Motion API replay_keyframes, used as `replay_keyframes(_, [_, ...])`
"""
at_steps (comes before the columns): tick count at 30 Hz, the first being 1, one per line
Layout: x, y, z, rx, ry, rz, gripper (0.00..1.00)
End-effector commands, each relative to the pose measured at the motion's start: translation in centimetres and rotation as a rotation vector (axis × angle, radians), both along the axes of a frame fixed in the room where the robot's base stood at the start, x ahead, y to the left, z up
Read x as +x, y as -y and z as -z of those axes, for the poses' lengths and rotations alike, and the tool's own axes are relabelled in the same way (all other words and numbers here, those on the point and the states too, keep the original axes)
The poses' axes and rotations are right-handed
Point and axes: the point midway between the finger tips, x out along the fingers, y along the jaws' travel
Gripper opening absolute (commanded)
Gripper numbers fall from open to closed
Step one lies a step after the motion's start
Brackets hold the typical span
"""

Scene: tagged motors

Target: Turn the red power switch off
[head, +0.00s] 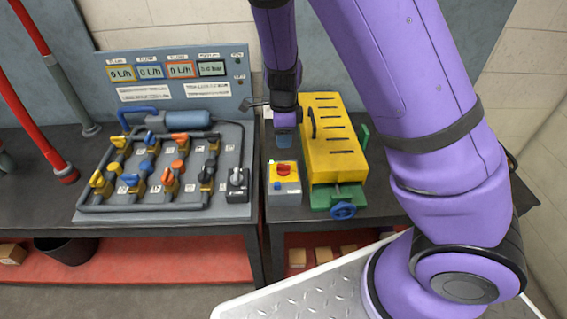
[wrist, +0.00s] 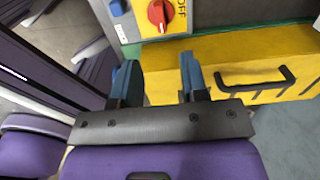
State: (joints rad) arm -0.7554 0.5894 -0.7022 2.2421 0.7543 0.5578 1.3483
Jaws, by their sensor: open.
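The red power switch (head: 284,170) is a red rotary knob on a yellow plate, on top of a small grey box (head: 285,190) on the dark table. In the wrist view the red knob (wrist: 157,14) shows at the top, with "OFF" printed to its right. My gripper (head: 284,140) hangs behind the switch box, left of the yellow machine. In the wrist view its two blue fingers (wrist: 158,85) are apart with nothing between them. The knob lies beyond the fingertips, not touched.
The yellow slotted machine (head: 335,150) with a black handle and green base stands close right of the switch box. A valve panel (head: 165,170) with pipes and a small black switch box (head: 238,185) stand to the left. The table's front edge lies just before the box.

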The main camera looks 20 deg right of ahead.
Motion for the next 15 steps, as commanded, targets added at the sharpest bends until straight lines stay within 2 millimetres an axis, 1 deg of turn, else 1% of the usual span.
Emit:
replay_keyframes(5, [0.1, 0.1, 1.2, -0.005, -0.002, 0.011, 0.40])
replay_keyframes(8, [0.0, 0.1, 2.6, -0.006, -0.003, 0.011, 0.40])
replay_keyframes(15, [0.0, 0.1, 6.9, -0.004, -0.003, 0.011, 0.40])
